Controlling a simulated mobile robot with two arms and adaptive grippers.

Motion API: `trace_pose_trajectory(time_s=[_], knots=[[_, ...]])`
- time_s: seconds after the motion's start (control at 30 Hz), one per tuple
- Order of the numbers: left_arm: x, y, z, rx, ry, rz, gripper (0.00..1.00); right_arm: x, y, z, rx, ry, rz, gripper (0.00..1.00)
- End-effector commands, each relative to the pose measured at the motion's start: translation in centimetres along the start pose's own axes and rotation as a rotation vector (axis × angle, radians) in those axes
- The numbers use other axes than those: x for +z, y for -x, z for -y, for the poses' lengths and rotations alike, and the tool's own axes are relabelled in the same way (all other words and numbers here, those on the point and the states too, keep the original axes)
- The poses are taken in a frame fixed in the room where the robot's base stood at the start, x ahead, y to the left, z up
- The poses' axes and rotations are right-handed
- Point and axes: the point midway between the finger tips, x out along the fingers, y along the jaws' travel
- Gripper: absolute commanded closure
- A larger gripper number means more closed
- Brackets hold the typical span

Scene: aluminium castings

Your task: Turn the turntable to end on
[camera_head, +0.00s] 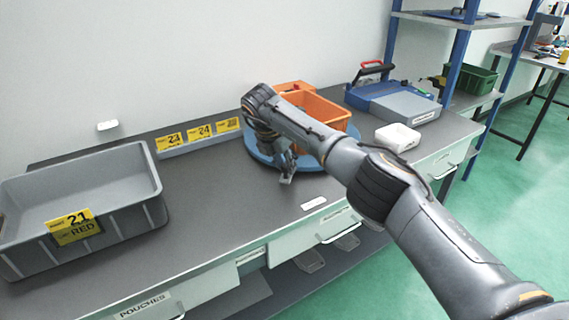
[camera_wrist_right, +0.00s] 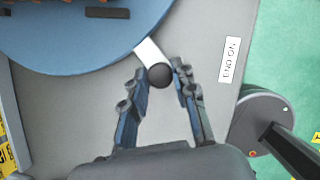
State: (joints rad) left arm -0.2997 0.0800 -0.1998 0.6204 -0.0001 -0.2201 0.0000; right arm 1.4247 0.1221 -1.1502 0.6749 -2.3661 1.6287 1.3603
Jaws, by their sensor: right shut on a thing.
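The blue round turntable (camera_head: 252,152) lies on the grey bench and carries an orange bin (camera_head: 330,111). It also fills the upper left of the right wrist view (camera_wrist_right: 60,42). A light arm (camera_wrist_right: 150,52) sticks out from its rim and ends in a dark round knob (camera_wrist_right: 160,75). My right gripper (camera_head: 287,178) is at the turntable's front edge, with its fingers (camera_wrist_right: 162,82) closed around the knob. My left gripper is out of view.
A grey crate (camera_head: 152,185) marked 21 RED stands at the left. Yellow number signs (camera_head: 200,133) stand behind the bench's clear middle. A white tray (camera_head: 398,137) and a blue-grey case (camera_head: 405,108) are at the right. My right arm crosses the bench's front edge.

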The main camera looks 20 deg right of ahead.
Motion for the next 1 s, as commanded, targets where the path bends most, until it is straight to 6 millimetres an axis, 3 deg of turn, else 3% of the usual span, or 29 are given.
trace_pose_trajectory(time_s=[0.2,0.23,0.33,0.73,1.0], knots=[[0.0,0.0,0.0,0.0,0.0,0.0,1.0,0.0,0.3,-0.4,0.013,0.0,0.003,1.0],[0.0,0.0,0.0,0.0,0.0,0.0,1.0,0.0,0.3,-0.4,0.013,0.0,0.003,0.7],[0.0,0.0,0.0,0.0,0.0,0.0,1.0,0.0,0.3,-0.3,0.013,0.001,0.002,0.5],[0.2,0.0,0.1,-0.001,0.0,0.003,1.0,0.0,0.8,-0.2,0.008,0.001,0.002,0.5],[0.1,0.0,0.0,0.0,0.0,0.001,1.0,0.0,5.8,-0.3,0.012,0.002,0.004,0.5]])
